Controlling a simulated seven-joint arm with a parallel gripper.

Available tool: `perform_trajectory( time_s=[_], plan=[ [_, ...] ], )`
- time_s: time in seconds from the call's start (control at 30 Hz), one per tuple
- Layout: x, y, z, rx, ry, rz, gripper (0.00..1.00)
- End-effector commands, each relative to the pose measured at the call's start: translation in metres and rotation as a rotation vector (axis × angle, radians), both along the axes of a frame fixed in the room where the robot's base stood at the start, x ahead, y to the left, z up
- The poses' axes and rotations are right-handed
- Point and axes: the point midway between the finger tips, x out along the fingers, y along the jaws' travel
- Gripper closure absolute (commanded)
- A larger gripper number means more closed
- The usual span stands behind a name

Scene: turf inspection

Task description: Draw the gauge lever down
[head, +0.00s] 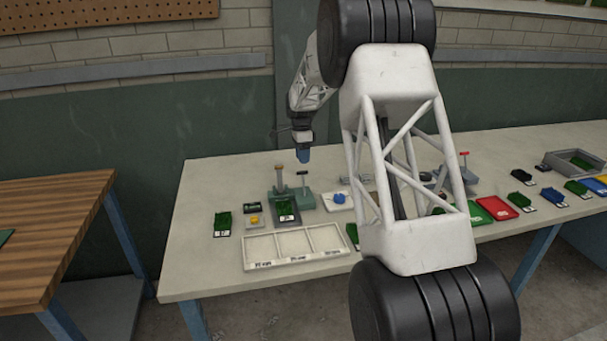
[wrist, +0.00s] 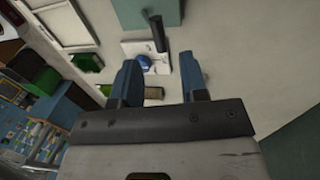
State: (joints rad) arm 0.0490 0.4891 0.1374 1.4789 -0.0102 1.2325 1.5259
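A green gauge stand (head: 304,198) with an upright post and a dark lever handle (head: 303,174) stands at the back left of the pale table. My gripper (head: 303,156) hangs above the handle, with a gap between them. In the wrist view my gripper (wrist: 160,62) has its two blue fingers spread and nothing held. A dark bar (wrist: 157,33), probably the lever, shows beyond the fingertips near a green block (wrist: 147,12). The lever's tilt is too small to tell.
A wooden-topped post (head: 279,176) stands close left of the lever. A white three-part tray (head: 246,253) lies in front. A white plate with a blue item (head: 339,199) is to the right.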

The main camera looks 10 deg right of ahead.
Motion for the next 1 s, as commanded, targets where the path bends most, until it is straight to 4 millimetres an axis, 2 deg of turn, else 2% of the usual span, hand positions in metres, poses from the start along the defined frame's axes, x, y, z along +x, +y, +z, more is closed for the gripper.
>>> perform_trajectory(
  time_s=[0.5, 0.7, 0.97, 1.0],
  plan=[
    [-0.012, 0.0, -0.056, 0.0, 0.001, 0.0, 0.6],
    [-0.013, 0.0, -0.064, 0.0, 0.0, 0.0, 0.6],
    [-0.013, 0.0, -0.065, 0.0, 0.0, 0.0, 0.6],
    [-0.013, 0.0, -0.065, 0.0, 0.0, 0.0, 0.63]
  ],
)
